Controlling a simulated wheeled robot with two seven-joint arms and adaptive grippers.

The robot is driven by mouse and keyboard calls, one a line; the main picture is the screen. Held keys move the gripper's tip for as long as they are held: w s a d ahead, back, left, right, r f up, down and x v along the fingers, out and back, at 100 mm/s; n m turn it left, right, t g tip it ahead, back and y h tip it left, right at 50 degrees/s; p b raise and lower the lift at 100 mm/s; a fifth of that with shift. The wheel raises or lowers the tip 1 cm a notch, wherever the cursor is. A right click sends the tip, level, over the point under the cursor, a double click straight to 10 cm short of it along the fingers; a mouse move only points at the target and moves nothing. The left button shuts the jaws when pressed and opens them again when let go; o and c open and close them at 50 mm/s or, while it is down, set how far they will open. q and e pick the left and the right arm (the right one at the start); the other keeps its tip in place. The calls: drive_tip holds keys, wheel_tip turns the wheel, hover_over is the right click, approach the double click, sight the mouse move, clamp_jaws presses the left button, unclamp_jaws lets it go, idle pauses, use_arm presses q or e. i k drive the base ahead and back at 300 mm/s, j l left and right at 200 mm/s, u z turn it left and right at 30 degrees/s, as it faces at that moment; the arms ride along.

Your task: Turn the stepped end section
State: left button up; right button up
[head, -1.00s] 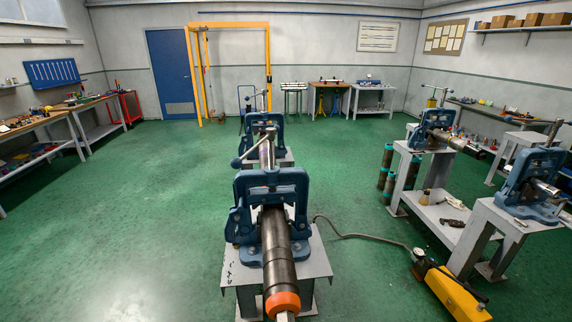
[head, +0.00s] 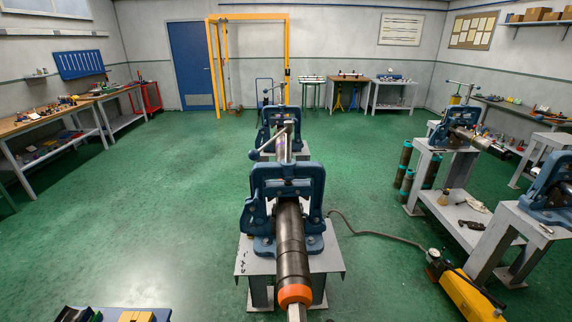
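A dark stepped pipe (head: 291,240) lies clamped in a blue pipe vise (head: 284,181), pointing toward me. Its near end section carries an orange ring (head: 295,295), and a light square-looking end (head: 297,313) sticks out past it at the bottom edge. The pipe runs back toward a second blue vise (head: 281,122) behind. The near vise stands on a grey metal stand (head: 328,258). Neither of my grippers shows in the head view.
A yellow pump-like unit (head: 470,298) with a hose lies on the floor at right. Grey stands with more blue vises (head: 458,126) are at right. A bench (head: 55,128) lines the left wall. A table corner with small items (head: 135,316) shows at bottom left. Green floor at left is clear.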

sight(294, 280)
drive_tip(key=k+j+u, duration=0.2)
drive_tip(key=k+j, duration=0.2)
drive_tip(key=k+j+u, duration=0.15)
drive_tip(key=k+j, duration=0.25)
drive_tip(key=k+j+u, duration=0.2)
drive_tip(key=k+j, duration=0.15)
drive_tip(key=j, duration=0.25)
